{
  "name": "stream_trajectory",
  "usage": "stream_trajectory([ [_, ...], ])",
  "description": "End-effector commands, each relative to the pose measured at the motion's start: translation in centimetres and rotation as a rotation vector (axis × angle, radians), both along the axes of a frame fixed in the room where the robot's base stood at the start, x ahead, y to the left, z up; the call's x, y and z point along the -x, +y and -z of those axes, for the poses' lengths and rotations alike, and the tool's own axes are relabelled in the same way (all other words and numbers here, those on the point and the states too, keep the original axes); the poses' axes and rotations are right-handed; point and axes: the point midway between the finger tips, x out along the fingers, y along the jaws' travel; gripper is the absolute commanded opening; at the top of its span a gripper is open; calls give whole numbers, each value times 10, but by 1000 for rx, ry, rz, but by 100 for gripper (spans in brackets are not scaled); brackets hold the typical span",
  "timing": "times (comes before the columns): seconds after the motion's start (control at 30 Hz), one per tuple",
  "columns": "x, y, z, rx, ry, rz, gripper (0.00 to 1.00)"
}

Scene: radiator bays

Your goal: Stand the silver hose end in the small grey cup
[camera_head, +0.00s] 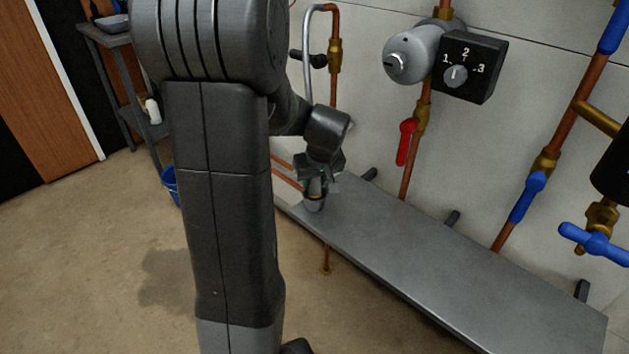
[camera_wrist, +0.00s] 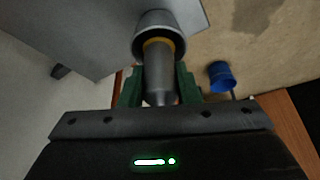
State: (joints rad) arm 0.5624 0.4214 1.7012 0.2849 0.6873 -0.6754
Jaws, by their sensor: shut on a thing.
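The silver hose end (camera_wrist: 159,77) is a grey metal cylinder with a yellow band, held between the green fingers of my gripper (camera_wrist: 160,88) in the wrist view. Its far end is at the mouth of the small grey cup (camera_wrist: 160,19) and appears to be inside the rim. Whether it touches the cup's bottom is hidden. In the head view the cup (camera_head: 313,203) stands near the left end of the grey shelf, with my gripper (camera_head: 316,180) right above it. My wrist and arm hide part of the hose end there.
The grey shelf (camera_head: 440,262) is bare to the right of the cup. Copper pipes with a red lever (camera_head: 405,141), blue valves (camera_head: 592,243) and a black dial box (camera_head: 467,67) are on the wall behind. A blue bucket (camera_wrist: 222,76) stands on the floor.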

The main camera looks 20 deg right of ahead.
Motion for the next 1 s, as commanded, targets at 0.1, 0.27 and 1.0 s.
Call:
stream_trajectory([
  [0.1, 0, 0, 3, 0, 0, 0, 3],
  [0.27, 0, 0, 8, 0, 0, 0, 3],
  [1.0, 15, 1, -42, 2, -4, 2, 51],
])
